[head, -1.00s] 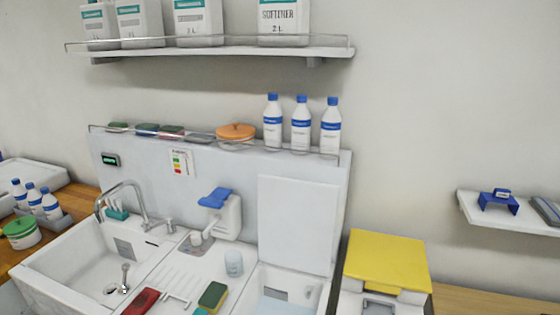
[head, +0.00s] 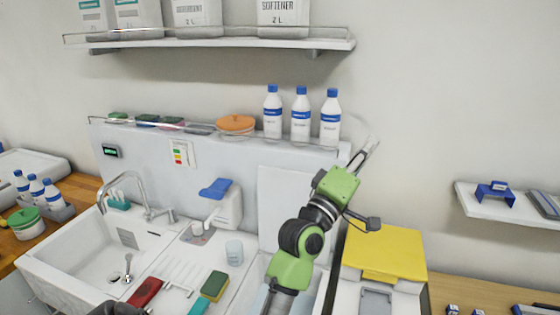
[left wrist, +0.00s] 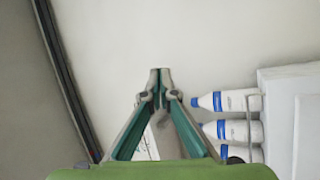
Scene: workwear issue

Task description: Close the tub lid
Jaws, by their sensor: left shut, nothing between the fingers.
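The tub lid (head: 273,200) is a flat white panel standing upright against the back panel, behind the tub (head: 318,283) right of the drainboard. My green left arm crosses in front and hides the lid's right part and much of the tub. My left gripper (head: 371,147) is up and right of the lid, near the back panel's upper right corner, and apart from the lid. In the left wrist view the gripper (left wrist: 160,75) has its fingertips together, with nothing held. My right gripper is not in view.
Three blue-capped bottles (head: 300,117) stand on the back panel's ledge, close left of my left gripper. A yellow-lidded bin (head: 385,255) is right of the tub. A sink (head: 80,265), tap and dispenser are left. A wall shelf (head: 330,45) hangs above.

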